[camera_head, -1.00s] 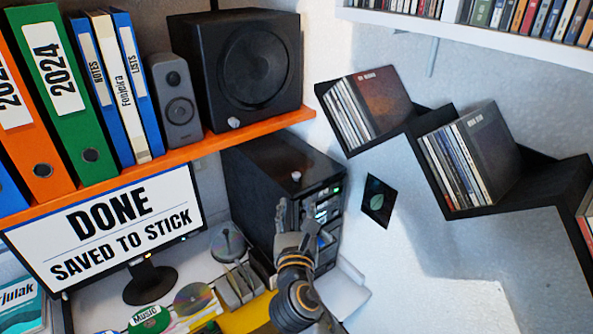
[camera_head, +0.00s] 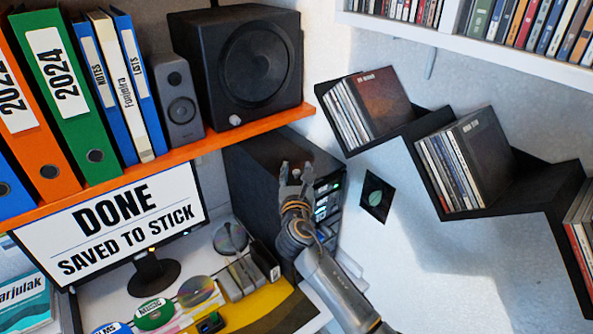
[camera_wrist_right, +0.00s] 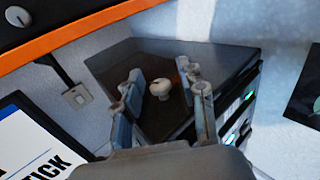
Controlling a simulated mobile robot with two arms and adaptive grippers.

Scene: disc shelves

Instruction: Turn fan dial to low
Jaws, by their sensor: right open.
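A small pale knob (camera_wrist_right: 159,88), likely the fan dial, stands on top of the black computer tower (camera_wrist_right: 135,60). In the head view the tower (camera_head: 250,160) sits under the orange shelf, and the knob (camera_head: 295,172) shows small by my fingertips. My right gripper (camera_head: 295,168) is over the tower's top at its front. In the wrist view its open fingers (camera_wrist_right: 160,87) lie on either side of the knob, with gaps on both sides. I cannot tell whether they touch the tower top or what the dial setting is. My left gripper is not in view.
The orange shelf (camera_head: 190,150) with a black speaker (camera_head: 215,75) is above the tower; the speaker has its own pale knob (camera_head: 235,120). A monitor (camera_head: 110,225) stands left. A zigzag disc shelf (camera_head: 430,185) is on the right wall.

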